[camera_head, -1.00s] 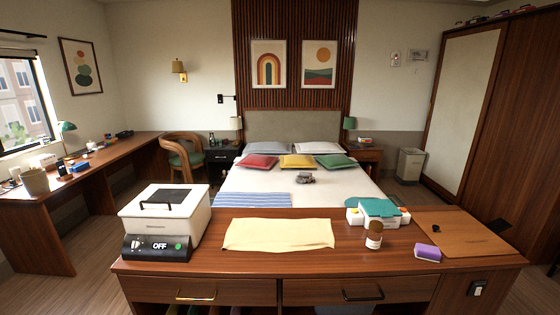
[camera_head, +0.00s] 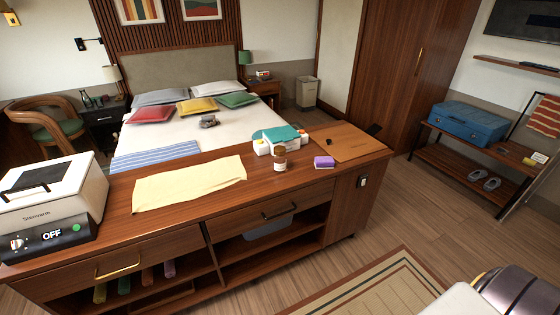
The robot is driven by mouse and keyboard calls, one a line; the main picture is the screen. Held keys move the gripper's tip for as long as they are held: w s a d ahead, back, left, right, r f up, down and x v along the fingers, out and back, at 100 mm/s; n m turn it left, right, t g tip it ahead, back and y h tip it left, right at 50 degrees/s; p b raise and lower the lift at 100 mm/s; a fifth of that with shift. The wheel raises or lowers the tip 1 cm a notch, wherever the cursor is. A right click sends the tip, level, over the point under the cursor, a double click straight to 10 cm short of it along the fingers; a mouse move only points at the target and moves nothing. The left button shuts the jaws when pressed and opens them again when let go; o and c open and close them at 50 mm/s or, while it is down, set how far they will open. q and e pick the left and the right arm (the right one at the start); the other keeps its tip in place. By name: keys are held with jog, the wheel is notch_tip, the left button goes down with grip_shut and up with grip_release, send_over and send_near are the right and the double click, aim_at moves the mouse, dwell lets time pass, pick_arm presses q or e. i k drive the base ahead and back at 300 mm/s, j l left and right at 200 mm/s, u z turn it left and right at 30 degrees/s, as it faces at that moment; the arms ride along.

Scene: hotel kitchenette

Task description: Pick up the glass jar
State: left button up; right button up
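The glass jar (camera_head: 279,160) is small and brown with a pale label and stands upright on the wooden counter, right of the yellow cloth. Neither of my grippers is in view. A part of my own body shows at the bottom right corner, well apart from the jar.
The counter (camera_head: 215,205) also holds a white appliance (camera_head: 50,205) at left, a yellow cloth (camera_head: 190,182) and a brown board (camera_head: 352,145). Drawers and open shelves face me. The floor (camera_head: 435,215) at right is mostly clear, with a rug (camera_head: 365,290).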

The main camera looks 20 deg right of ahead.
aim_at(279, 162)
jog(key=j+z, duration=0.2)
jog(key=z, duration=0.25)
jog(key=k+j+z, duration=0.1)
jog(key=z, duration=0.3)
